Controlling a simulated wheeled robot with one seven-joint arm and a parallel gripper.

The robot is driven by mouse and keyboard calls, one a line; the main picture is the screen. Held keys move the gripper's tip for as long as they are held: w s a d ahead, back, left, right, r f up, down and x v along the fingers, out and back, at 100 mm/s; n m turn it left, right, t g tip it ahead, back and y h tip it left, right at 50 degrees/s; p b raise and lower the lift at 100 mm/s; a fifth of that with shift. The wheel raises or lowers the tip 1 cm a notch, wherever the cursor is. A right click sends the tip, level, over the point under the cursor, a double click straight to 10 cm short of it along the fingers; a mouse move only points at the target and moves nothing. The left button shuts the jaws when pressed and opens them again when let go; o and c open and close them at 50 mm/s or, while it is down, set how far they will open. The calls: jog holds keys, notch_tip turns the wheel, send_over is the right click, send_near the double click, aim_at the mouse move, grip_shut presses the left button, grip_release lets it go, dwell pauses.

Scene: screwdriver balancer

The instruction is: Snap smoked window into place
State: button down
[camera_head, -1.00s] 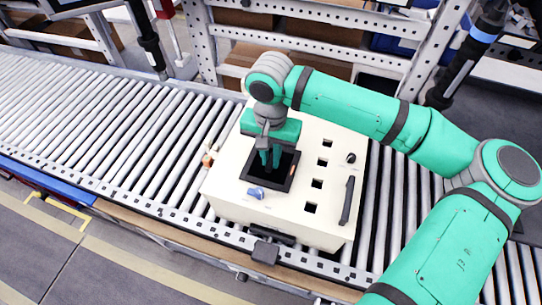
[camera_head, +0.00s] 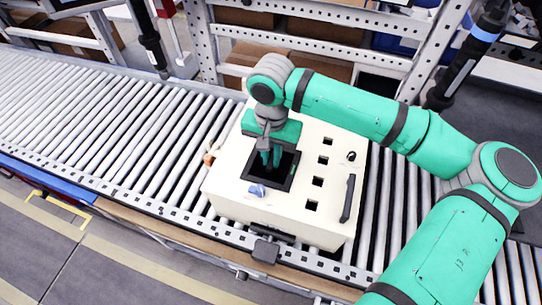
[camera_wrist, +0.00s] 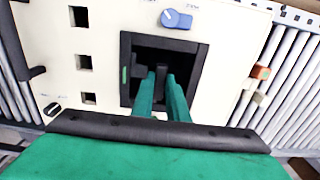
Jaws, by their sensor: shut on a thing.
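The smoked window (camera_head: 267,179) is a dark pane inside a black square frame (camera_head: 272,187) on top of a cream box. In the wrist view, the dark pane (camera_wrist: 147,57) sits within the black frame (camera_wrist: 126,48), and a small green mark shows on the frame's left side. My gripper (camera_head: 271,164) points down over the frame, its fingers reaching inside the frame's outline. In the wrist view, my gripper (camera_wrist: 162,75) is shut on a small dark part at the pane's middle. The fingers hide part of the pane, and I cannot tell if its edges are fully seated.
The cream box (camera_head: 225,200) rests on a roller conveyor (camera_head: 110,130). A blue knob (camera_head: 257,190), several square holes, a small black knob (camera_head: 351,157) and a black handle (camera_head: 347,199) are on its top. An orange part (camera_head: 209,157) sticks out at the left. A metal rack stands behind.

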jog(key=shift+s+f, duration=0.1)
jog(key=shift+s, duration=0.15)
jog(key=c, duration=1.7)
grip_release()
jog(key=shift+o, duration=0.2)
jog(key=shift+w, duration=0.1)
jog(key=shift+w, duration=0.1)
jog(key=shift+r, duration=0.4)
notch_tip(320, 180, up, 10)
